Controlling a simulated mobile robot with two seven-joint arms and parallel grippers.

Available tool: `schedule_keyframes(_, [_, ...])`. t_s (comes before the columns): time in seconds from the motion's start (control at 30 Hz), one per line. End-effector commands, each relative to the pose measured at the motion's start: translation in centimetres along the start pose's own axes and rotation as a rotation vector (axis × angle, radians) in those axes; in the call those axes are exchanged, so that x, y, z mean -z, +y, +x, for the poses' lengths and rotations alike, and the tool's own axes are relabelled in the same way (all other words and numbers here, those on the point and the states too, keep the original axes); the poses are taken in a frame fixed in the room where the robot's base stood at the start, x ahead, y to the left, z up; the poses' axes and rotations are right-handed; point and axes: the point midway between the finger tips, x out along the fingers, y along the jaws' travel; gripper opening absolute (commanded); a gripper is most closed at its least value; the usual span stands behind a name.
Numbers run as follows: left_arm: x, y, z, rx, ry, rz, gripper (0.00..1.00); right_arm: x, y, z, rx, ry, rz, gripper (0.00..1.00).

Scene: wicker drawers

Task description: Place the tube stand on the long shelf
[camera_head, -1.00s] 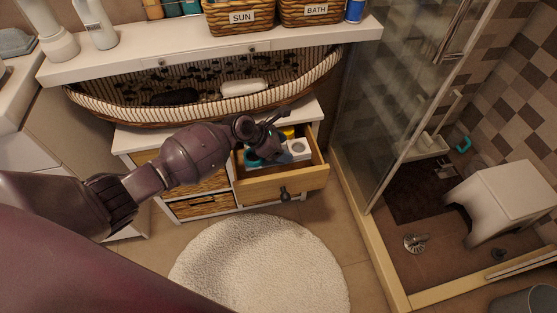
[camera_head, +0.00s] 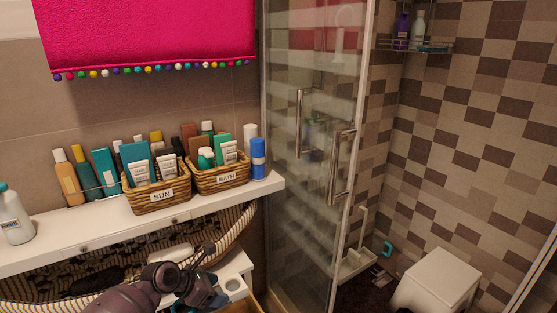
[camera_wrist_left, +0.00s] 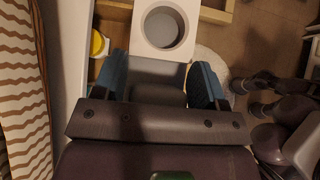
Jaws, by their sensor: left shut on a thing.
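The tube stand, a white block with a round grey hole, shows in the wrist view (camera_wrist_left: 138,30) and in the head view (camera_head: 236,296). My left gripper (camera_wrist_left: 160,78) is shut on its near part, with one blue finger pad on each side. In the head view this gripper (camera_head: 203,290) is low at the bottom, beside the striped basket and below the shelf. The long shelf (camera_head: 100,236) is a white board along the wall, left of the shower. My right gripper is not in view.
The "SUN" basket (camera_head: 160,196), "BATH" basket (camera_head: 222,178) and blue can (camera_head: 258,160) stand on the shelf's right part. A white bottle (camera_head: 13,215) is at its left end. Bare shelf lies between them. A glass shower door (camera_head: 310,180) rises at right.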

Motion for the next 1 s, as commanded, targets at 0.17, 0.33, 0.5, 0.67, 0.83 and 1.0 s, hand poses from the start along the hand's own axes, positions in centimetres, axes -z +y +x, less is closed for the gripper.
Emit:
schedule_keyframes(0.17, [-4.4, -2.1, -3.1, 0.024, -0.014, 0.041, 0.25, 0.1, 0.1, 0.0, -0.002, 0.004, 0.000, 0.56])
schedule_keyframes(0.33, [-7.6, -4.8, -7.4, 0.042, -0.013, 0.060, 0.25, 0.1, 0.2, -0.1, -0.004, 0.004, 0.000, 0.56])
schedule_keyframes(0.5, [-9.7, -7.5, -12.4, 0.047, -0.013, 0.067, 0.25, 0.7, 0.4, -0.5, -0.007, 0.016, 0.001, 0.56])
schedule_keyframes(0.67, [-10.9, -10.2, -17.6, 0.040, -0.014, 0.061, 0.25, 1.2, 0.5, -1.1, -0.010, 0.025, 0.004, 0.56])
schedule_keyframes(0.83, [-11.2, -13.1, -23.5, 0.023, -0.013, 0.044, 0.25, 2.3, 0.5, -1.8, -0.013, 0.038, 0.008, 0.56])
schedule_keyframes(1.0, [-10.5, -15.1, -27.6, -0.001, -0.009, 0.013, 0.25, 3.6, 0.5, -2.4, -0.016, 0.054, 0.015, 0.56])
